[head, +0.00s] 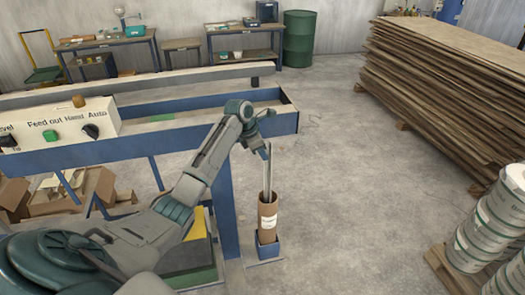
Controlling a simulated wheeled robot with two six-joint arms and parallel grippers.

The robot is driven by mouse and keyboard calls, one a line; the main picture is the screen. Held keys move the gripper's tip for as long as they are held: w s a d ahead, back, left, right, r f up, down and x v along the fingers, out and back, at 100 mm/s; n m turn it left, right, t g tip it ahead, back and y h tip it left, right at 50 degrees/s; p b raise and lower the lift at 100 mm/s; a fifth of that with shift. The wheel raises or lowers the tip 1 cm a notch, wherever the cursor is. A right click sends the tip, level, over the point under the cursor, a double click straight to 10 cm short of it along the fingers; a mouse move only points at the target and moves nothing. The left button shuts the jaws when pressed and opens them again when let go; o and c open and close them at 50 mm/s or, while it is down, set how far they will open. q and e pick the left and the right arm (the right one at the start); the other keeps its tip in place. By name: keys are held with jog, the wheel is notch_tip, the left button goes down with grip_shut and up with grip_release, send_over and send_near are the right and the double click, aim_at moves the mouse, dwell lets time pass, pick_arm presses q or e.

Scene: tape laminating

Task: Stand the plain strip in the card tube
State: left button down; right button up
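The brown card tube (267,211) stands upright in a small blue holder (267,248) on the floor, right of the blue frame's leg. Thin, pale grey strip material (268,168) stands nearly upright in the tube's mouth, its upper part above the rim. I cannot tell whether this is one strip or two. My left gripper (264,116) is just above the strip's top end. Its fingers are small and dark here, so I cannot tell whether they are open or touch the strip. My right gripper is out of view.
A blue-framed machine bed (200,118) with a control panel (62,125) stands at the left. Cardboard boxes (75,193) lie below it. A tall stack of boards (440,80) and white drums (495,218) stand right. The floor between is clear.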

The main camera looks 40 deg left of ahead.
pick_arm(q)
jog(key=shift+f, duration=1.75)
jog(key=c, duration=1.6)
grip_release()
jog(key=b+v, duration=0.4)
jog(key=v, duration=0.6)
jog(key=shift+s+r, duration=0.15)
jog(key=shift+r, duration=0.2)
jog(key=shift+a, duration=0.1)
